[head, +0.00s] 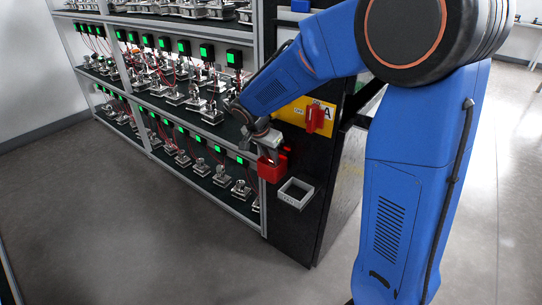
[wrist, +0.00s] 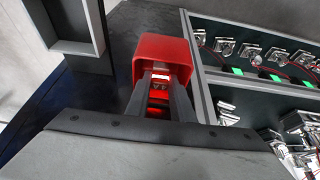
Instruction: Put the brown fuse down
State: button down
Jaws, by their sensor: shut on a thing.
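My gripper (head: 268,154) points down into the open top of a red bin (head: 271,171) on the black end panel of the rack. In the wrist view, the fingers of my gripper (wrist: 161,82) reach inside the red bin (wrist: 148,46), with its walls around them. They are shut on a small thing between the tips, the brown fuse. The fuse is mostly hidden by the fingers and the bin, and its colour is lost in the red glow. I cannot tell whether it touches the bin's floor.
A pale grey open bin (head: 296,193) is on the panel to the right of the red bin. A red switch handle (head: 316,118) on a yellow plate (head: 296,112) sits above. The rack (head: 165,105) at left holds rows of devices with green-lit boxes. Floor (head: 130,230) in front is clear.

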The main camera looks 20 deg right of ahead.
jog(key=c, duration=1.5)
grip_release()
jog(key=shift+c, duration=0.2)
jog(key=shift+r, duration=0.1)
jog(key=shift+r, duration=0.2)
jog(key=v, duration=1.3)
jog(key=s+d+r+n+y, duration=0.1)
jog(key=s+d+n, duration=0.25)
jog(key=s, duration=0.45)
jog(key=s+d+r+n+y, duration=0.1)
jog(key=s+d+n, duration=0.1)
jog(key=s+d, duration=0.45)
jog(key=s+f+n+t, duration=0.1)
jog(key=s+f+n, duration=0.1)
jog(key=s, duration=0.6)
jog(key=s+f+n+t+y, duration=0.1)
jog(key=s+f+n, duration=0.2)
jog(key=s, duration=0.5)
jog(key=shift+s+d+y, duration=0.15)
jog(key=shift+d+y, duration=0.15)
jog(key=shift+d, duration=0.05)
